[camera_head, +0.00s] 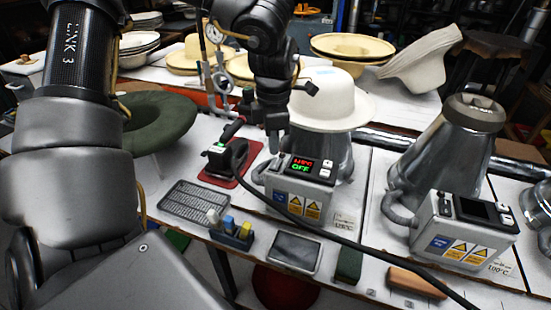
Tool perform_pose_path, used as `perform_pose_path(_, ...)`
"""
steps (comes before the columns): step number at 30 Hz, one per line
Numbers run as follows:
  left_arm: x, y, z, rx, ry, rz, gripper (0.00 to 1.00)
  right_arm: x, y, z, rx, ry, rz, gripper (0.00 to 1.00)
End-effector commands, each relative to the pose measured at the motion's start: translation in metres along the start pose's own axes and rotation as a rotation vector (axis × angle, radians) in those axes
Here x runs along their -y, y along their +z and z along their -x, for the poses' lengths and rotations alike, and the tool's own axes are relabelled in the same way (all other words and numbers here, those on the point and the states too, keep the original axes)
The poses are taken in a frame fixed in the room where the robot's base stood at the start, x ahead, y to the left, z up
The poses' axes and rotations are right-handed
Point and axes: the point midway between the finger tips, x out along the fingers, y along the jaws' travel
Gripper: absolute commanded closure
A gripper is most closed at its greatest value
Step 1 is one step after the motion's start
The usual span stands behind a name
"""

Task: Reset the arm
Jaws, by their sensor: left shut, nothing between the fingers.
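My left arm comes in from the left, and its gripper (277,140) points down just behind the control box (300,180) of the nearer hat press. The fingers are shut with nothing between them. A cream hat (335,100) sits on the metal form (338,150) of that press, to the right of the gripper. The gripper overlaps the hat's left side in the picture; I cannot tell whether they touch. The box's display shows red and green lettering, with "OFF" in the lower line. My right gripper is not in view.
A second press (450,150) stands at right with a dark display. An iron (228,158) rests on a red mat (215,175), its black cable crossing the bench front. A green hat (160,120) lies at left. A rack (197,202), brushes and several hats fill the rest.

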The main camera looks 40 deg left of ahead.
Motion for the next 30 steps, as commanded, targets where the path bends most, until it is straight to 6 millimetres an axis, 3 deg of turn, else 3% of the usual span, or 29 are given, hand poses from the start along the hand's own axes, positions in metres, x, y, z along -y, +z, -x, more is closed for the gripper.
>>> perform_pose_path(6, 0.000, 0.000, 0.022, 0.001, 0.001, -0.001, 1.00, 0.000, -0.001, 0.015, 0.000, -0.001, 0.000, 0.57)
perform_pose_path(24, 0.000, 0.000, 0.024, 0.001, 0.000, -0.001, 1.00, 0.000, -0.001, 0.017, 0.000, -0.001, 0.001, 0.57)
perform_pose_path(30, 0.000, 0.000, 0.055, 0.001, 0.000, -0.001, 1.00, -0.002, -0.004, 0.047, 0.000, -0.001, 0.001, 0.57)
